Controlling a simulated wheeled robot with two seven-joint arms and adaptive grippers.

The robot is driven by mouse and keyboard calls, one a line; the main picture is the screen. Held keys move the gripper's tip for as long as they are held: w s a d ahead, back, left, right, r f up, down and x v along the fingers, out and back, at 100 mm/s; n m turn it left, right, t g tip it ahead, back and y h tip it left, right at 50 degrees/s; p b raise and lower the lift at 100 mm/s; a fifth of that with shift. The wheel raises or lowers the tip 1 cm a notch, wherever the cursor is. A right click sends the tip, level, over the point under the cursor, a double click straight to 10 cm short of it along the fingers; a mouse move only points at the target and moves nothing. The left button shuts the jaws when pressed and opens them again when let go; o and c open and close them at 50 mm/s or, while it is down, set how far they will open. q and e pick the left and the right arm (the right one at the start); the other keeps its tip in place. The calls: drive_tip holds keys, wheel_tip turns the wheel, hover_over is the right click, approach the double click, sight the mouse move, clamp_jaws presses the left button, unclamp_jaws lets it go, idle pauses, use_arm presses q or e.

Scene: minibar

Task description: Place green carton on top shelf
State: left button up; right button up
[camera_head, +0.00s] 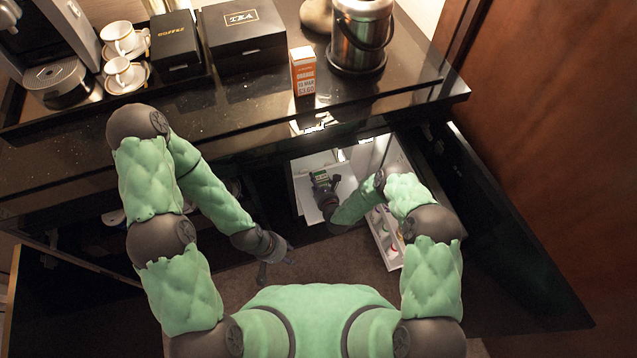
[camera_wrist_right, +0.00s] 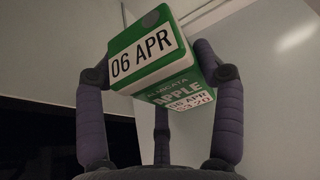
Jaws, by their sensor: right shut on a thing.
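The green carton (camera_wrist_right: 152,50), labelled apple and 06 APR, is held between the fingers of my right gripper (camera_wrist_right: 160,80). In the head view my right gripper (camera_head: 322,182) is inside the open minibar fridge (camera_head: 297,190), and the green carton (camera_head: 321,174) shows only as a small patch there. A pale flat surface, likely a shelf (camera_head: 340,166), is close beside the gripper; whether the carton touches it cannot be told. My left gripper (camera_head: 276,262) hangs empty below the counter front, left of the fridge; its finger gap is too small to judge.
The fridge door (camera_head: 390,250) stands open with several items in its racks. A dark cabinet door (camera_head: 510,250) is open at right. On the black counter (camera_head: 250,105) stand an orange carton (camera_head: 303,72), a steel ice bucket (camera_head: 360,35), a tea box (camera_head: 243,30) and cups (camera_head: 120,72).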

drive_tip(key=shift+f, duration=0.15)
drive_tip(key=o, duration=1.3)
drive_tip(key=shift+s+r, duration=0.2)
drive_tip(key=shift+r, duration=0.1)
drive_tip(key=s+d+r+n+g+p, duration=0.1)
drive_tip(key=s+d+r+n+g, duration=0.2)
drive_tip(key=s+n, duration=0.7)
drive_tip(key=s+d+r+n+g+p, duration=0.2)
drive_tip(key=s+r+n+g, duration=0.3)
drive_tip(key=s+n, duration=0.5)
drive_tip(key=s+d+r+n+g+p, duration=0.1)
drive_tip(key=s+d+r+n+g, duration=0.3)
drive_tip(key=s+r+n, duration=0.3)
drive_tip(key=shift+s+d+r+n+g+p, duration=0.1)
drive_tip(key=shift+s+n+g+p, duration=0.05)
drive_tip(key=shift+s+n, duration=0.8)
drive_tip(key=shift+s+r+n+g+p, duration=0.15)
drive_tip(key=shift+s+n, duration=0.4)
drive_tip(key=shift+s, duration=0.65)
